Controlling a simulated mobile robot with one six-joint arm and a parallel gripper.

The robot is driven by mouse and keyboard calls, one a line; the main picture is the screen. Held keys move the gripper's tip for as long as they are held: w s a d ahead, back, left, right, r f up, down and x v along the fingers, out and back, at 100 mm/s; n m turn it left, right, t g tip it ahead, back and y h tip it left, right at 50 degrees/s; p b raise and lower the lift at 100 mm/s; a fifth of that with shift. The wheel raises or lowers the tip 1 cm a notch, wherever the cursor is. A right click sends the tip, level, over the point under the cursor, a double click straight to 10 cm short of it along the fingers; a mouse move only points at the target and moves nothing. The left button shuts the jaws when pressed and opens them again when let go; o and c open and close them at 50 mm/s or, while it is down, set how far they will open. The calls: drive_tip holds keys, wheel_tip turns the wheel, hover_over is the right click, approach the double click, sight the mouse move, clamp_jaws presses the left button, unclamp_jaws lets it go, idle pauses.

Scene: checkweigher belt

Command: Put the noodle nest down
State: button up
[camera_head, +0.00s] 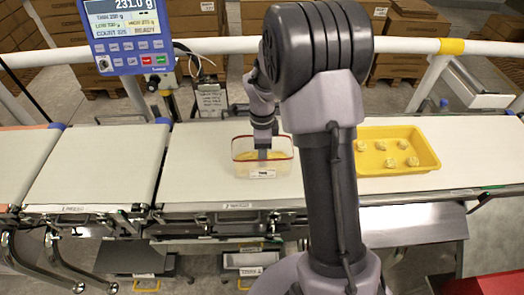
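My gripper (262,153) points down into a clear tub (255,174) with a red rim and a white label, which stands on the white belt. The fingertips are inside the tub's outline, close to yellowish contents. I cannot tell whether the fingers are open or shut, and no noodle nest shows clearly between them. Several pale noodle nests (391,163) lie apart from each other in a yellow tray (388,189) to the right of my arm. Part of the tray's left side is near or behind my arm.
A blue weighing display (128,36) reading 231.0 g stands at upper left. A white rail (215,46) runs behind the belt, with cardboard boxes (405,27) beyond. The belt (95,165) left of the tub is clear.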

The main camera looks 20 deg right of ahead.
wheel_tip(320, 180, up, 18)
drive_tip(key=s+a+n+t+p, duration=0.1)
drive_tip(key=s+a+n+p, duration=0.15)
drive_tip(key=p, duration=0.25)
drive_tip(key=s+a+r+n+t, duration=0.1)
drive_tip(key=s+a+r+n, duration=0.2)
drive_tip(key=s+n, duration=0.2)
drive_tip(key=s+a+r+n+t+y, duration=0.1)
drive_tip(key=s+a+r+n+t, duration=0.1)
drive_tip(key=s, duration=0.6)
drive_tip(key=s+a+r+n+t+y, duration=0.1)
drive_tip(key=s+a+r+n, duration=0.3)
drive_tip(key=s+a+n, duration=0.2)
drive_tip(key=n, duration=0.2)
drive_tip(key=shift+s+n+t, duration=0.35)
drive_tip(key=shift+s+t, duration=0.05)
drive_tip(key=shift+f+b, duration=2.95)
drive_tip(key=shift+b, duration=0.2)
